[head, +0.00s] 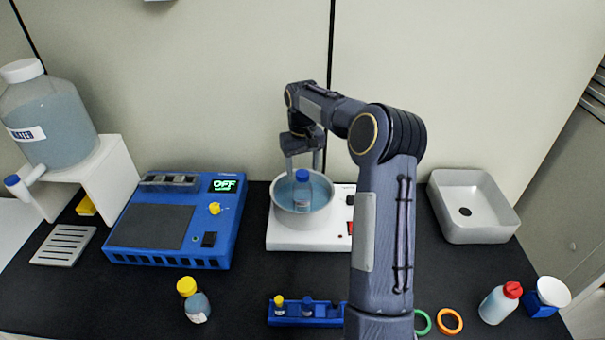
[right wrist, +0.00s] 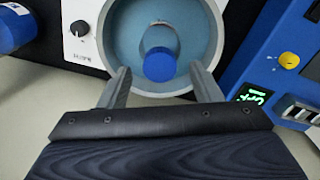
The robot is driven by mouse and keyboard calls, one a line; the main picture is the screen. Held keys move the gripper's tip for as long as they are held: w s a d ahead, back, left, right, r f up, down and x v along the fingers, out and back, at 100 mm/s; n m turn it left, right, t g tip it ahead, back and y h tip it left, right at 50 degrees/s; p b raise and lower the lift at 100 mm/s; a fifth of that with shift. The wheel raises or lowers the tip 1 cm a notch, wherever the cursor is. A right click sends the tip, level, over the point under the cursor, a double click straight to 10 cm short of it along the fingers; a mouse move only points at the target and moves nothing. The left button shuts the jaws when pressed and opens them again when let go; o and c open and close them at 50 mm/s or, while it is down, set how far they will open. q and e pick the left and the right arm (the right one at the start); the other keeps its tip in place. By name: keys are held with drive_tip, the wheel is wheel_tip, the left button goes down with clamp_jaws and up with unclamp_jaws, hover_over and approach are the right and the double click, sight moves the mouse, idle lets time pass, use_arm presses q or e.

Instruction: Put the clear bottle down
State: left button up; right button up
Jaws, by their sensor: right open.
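A clear bottle with a blue cap (head: 302,190) stands upright in the round metal bath (head: 276,213) of a white device at the middle of the bench. The cap also shows in the right wrist view (right wrist: 159,66), seen from above. My right gripper (head: 303,163) is just above and behind the bottle. Its two fingers (right wrist: 160,72) are spread, one on each side of the blue cap, with gaps between. It holds nothing. My left gripper is not in view.
A blue device (head: 225,230) reading OFF stands left of the bath. A grey sink (head: 440,218) is at the right. A small blue rack (head: 290,320), a yellow-capped bottle (head: 198,308) and a red-capped bottle (head: 494,306) are in front. A water tank (head: 60,135) stands far left.

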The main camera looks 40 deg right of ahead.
wheel_tip(320, 180, up, 8)
drive_tip(key=s+a+r+n+t+y, duration=0.1)
drive_tip(key=s+a+r, duration=0.2)
drive_tip(key=s+a, duration=0.3)
drive_tip(key=s+a+r+n+t, duration=0.1)
drive_tip(key=s+a+r+t, duration=0.1)
drive_tip(key=s+a+r, duration=0.4)
drive_tip(key=s+a+f+t+y, duration=0.1)
drive_tip(key=s+a+f, duration=0.4)
drive_tip(key=s, duration=0.4)
drive_tip(key=s+a+f+t+y, duration=0.1)
drive_tip(key=s+a+f, duration=0.5)
drive_tip(key=s, duration=0.3)
drive_tip(key=shift+a+f+t+y, duration=0.3)
drive_tip(key=shift+a+y, duration=0.1)
drive_tip(key=shift+a, duration=0.35)
drive_tip(key=shift+s, duration=0.1)
